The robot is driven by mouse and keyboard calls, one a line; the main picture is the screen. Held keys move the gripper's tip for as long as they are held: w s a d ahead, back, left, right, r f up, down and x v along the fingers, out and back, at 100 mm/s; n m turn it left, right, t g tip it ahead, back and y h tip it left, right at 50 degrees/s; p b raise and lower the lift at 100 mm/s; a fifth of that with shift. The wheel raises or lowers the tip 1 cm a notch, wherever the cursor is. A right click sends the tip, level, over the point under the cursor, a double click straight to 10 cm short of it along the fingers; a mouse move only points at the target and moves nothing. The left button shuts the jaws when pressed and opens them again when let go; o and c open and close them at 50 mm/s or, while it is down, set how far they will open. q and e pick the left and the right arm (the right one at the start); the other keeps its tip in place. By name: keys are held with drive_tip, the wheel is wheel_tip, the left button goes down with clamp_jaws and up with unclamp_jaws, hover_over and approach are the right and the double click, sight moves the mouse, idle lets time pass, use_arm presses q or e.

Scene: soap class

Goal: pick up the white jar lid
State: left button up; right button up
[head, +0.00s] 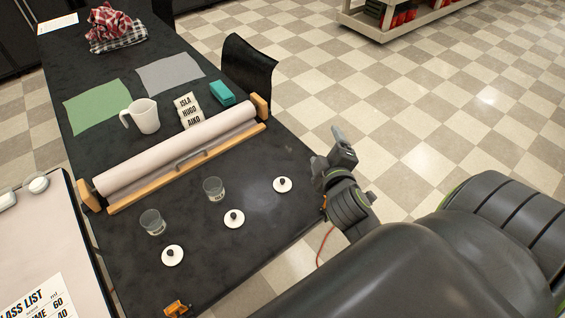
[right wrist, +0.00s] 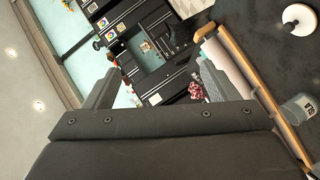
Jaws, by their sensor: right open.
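Three white jar lids with dark knobs lie on the black table: a right lid (head: 283,185), a middle lid (head: 234,219) and a left lid (head: 172,256). I cannot tell which one the task means. Two clear glass jars, a right jar (head: 214,190) and a left jar (head: 152,224), stand behind them. My right gripper (head: 330,149) is open and empty, beyond the table's right edge, up and right of the right lid. In the right wrist view its fingers (right wrist: 158,82) are apart, and a white lid (right wrist: 298,18) shows at the upper right. My left gripper is not in view.
A paper roll (head: 175,152) in a wooden holder crosses the table behind the jars. Beyond it are a white jug (head: 144,116), name cards (head: 188,110) and a teal box (head: 222,93). A black chair (head: 248,70) stands at the right edge.

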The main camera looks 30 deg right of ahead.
drive_tip(key=w+a+r+n+t+y, duration=0.7)
drive_tip(key=w+r+n, duration=0.25)
drive_tip(key=n, duration=0.45)
drive_tip(key=w+a+f+n+g+y, duration=0.1)
drive_tip(key=w+a+n+g+y, duration=0.1)
drive_tip(key=a+n+y, duration=0.6)
drive_tip(key=w+a+n+g+y, duration=0.1)
drive_tip(key=a+n+g+y, duration=0.2)
drive_tip(key=n, duration=0.9)
drive_tip(key=n+g+h, duration=1)
drive_tip(key=n+g, duration=0.4)
drive_tip(key=g, duration=0.1)
hover_over(284, 179)
wheel_tip(284, 179, down, 14)
drive_tip(key=shift+h, duration=0.3)
wheel_tip(284, 179, down, 14)
drive_tip(key=b, duration=1.4)
drive_tip(key=shift+s+a+f, duration=0.1)
wheel_tip(284, 179, down, 4)
drive_tip(key=shift+r, duration=0.25)
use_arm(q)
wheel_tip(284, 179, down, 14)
use_arm(e)
drive_tip(key=c, duration=1)
